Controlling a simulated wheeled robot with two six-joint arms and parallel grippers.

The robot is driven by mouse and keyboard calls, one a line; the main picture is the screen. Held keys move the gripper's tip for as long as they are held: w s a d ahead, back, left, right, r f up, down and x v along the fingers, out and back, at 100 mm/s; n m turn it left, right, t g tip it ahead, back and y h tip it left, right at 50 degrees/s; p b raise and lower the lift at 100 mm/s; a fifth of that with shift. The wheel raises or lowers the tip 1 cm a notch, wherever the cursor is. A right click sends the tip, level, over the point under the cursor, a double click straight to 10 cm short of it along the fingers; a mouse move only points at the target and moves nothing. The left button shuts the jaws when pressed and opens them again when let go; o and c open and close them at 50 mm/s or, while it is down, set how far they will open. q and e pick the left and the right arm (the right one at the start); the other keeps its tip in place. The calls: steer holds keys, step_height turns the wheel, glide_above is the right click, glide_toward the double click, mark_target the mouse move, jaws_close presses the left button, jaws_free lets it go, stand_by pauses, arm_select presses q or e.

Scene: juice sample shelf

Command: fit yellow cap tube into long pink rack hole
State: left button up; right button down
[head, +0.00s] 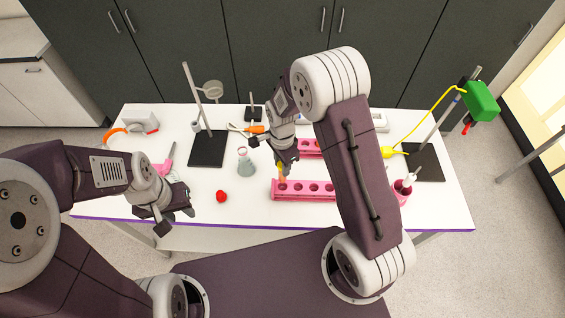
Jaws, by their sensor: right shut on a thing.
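The long pink rack (303,196) lies near the front of the table, with a row of dark holes along its top. My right forearm hides its right part. My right gripper (284,162) is shut on the yellow cap tube (282,172) above the rack's left end. Only a small yellow-orange part of the tube shows below the fingers. I cannot tell whether its lower end is inside a hole or just above one. My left gripper (164,219) hangs over the table's front left, away from the rack. Its finger opening is unclear.
A second pink rack (309,147) stands behind, partly hidden by my arm. A red object (221,196) and a flask (245,164) are left of the long rack. Stands occupy the back left and right. A pink holder (402,190) stands at right. The front left centre is mostly clear.

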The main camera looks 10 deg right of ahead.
mark_target(282, 179)
steer(key=shift+f+b, duration=0.55)
steer(key=shift+f, duration=0.35)
steer(key=shift+w+f+b, duration=0.25)
steer(key=shift+f+b, duration=0.35)
steer(key=shift+f, duration=0.25)
steer(key=shift+r, duration=0.15)
steer(key=shift+s, duration=0.3)
steer(key=shift+w, duration=0.3)
steer(key=shift+s+f, duration=0.1)
steer(key=shift+f, duration=0.2)
steer(key=shift+f+b, duration=2.1)
steer(key=shift+f, duration=0.95)
